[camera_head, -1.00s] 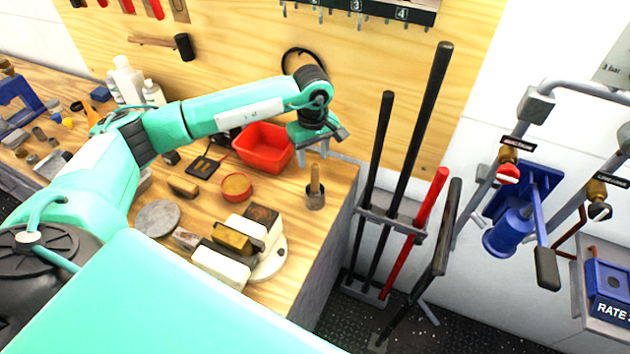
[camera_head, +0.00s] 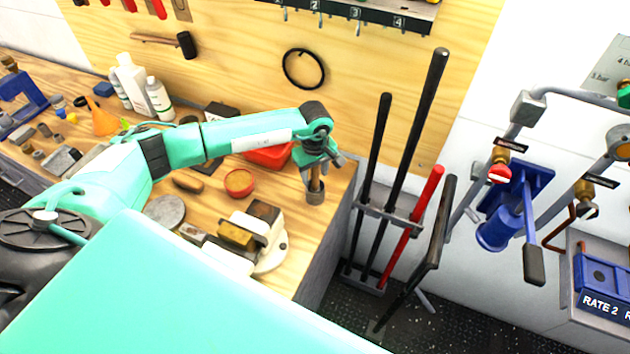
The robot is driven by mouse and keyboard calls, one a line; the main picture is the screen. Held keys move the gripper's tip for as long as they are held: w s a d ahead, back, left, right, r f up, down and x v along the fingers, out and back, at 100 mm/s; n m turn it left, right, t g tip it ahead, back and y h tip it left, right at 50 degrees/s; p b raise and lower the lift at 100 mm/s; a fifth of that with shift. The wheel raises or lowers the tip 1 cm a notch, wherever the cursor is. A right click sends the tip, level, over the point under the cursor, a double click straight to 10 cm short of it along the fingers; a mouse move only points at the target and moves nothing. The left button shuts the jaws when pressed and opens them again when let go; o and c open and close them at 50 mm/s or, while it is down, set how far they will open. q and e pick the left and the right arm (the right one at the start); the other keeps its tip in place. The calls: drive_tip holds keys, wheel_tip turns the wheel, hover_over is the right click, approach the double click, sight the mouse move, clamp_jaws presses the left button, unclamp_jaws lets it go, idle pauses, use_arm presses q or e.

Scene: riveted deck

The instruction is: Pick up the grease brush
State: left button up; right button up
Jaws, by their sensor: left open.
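The grease brush (camera_head: 315,184) stands upright in a small grey metal cup (camera_head: 315,197) near the right edge of the wooden bench. Its wooden handle points up. My left gripper (camera_head: 314,173) points down over it from above, with its open fingers around or right beside the handle; the exact contact cannot be told. The upper end of the handle is hidden by the gripper. My right gripper is not in view.
A red tub (camera_head: 268,157) sits behind my left forearm, partly hidden. A round red tin (camera_head: 239,183) and several blocks on a round plate (camera_head: 272,255) lie left of the cup. Long-handled tools in a rack (camera_head: 388,213) stand beyond the bench's right edge.

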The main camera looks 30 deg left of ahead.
use_arm(q)
clamp_jaws()
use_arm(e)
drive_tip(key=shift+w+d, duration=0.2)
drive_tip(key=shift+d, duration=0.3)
use_arm(q)
drive_tip(key=shift+r, duration=0.15)
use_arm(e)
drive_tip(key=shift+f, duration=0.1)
